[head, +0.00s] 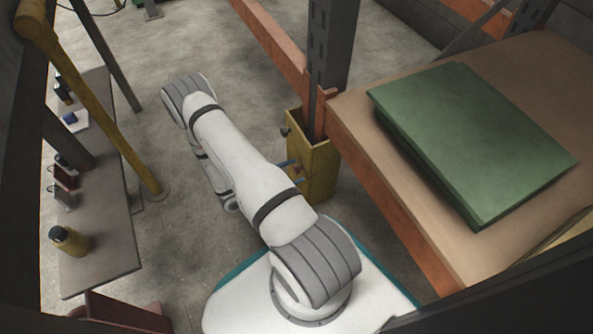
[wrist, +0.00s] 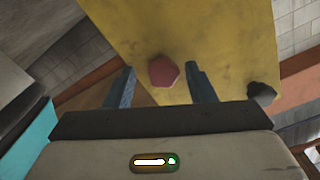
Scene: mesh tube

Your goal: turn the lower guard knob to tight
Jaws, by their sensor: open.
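The yellow guard (head: 313,160) stands around the foot of a dark upright post in the head view. It also fills the upper middle of the wrist view (wrist: 225,40). A reddish, faceted knob (wrist: 164,71) on its face sits between the fingertips of my gripper (wrist: 160,76). My gripper is open, with one blue-grey finger on each side of this knob; I cannot tell whether either touches it. A dark knob (wrist: 262,93) lies right of the fingers and shows high on the guard in the head view (head: 285,131). My arm partly hides the guard's lower side.
A rack shelf (head: 350,115) with an orange beam and a green stack (head: 470,140) stands right of the guard. A grey bench (head: 100,245) with small items and a yellow post (head: 110,120) are at left. Bare floor lies between.

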